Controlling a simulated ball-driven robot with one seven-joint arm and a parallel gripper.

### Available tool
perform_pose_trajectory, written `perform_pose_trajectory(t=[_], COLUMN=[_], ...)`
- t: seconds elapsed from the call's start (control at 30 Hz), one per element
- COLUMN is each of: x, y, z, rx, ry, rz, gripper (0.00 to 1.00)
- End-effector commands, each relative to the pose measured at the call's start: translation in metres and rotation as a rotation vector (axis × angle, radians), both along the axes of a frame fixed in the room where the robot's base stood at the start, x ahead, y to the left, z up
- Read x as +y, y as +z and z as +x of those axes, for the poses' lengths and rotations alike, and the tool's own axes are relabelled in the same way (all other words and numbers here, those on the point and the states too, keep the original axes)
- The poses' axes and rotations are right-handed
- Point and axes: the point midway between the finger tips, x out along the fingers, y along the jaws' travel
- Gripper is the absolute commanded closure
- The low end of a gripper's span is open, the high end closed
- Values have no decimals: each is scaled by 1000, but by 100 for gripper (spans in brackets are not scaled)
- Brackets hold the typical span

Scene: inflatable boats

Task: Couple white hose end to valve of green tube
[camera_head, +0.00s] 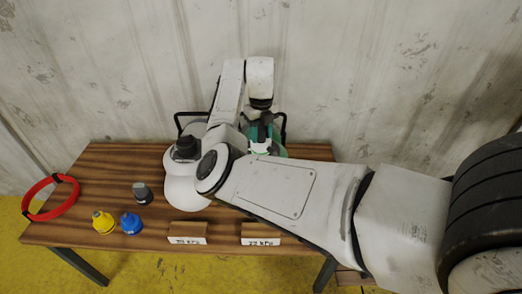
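The green tube (278,151) stands at the back right of the wooden table, mostly hidden behind my arm and gripper. A black loop shows beside it. My gripper (262,140) points down over the green tube, with dark fingers in front of it. A small white piece shows at the fingertips; I cannot tell whether it is the white hose end or whether it is held. The valve of the green tube is hidden. Whether the fingers are open or shut is too small to tell.
On the wooden table (110,165) are a red ring (50,197), yellow cap (103,222), blue cap (131,223), grey cap (142,193) and two labelled blocks (187,232) (260,234). A wall stands behind.

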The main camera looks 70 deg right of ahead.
Motion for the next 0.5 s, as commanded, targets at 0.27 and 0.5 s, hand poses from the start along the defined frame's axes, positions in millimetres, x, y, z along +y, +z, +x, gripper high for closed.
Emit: perform_pose_trajectory(t=[0.27,0.5], x=[0,0], y=[0,3], z=[0,0], rx=[0,-1], ry=[2,2], rz=[0,-1], gripper=[36,36])
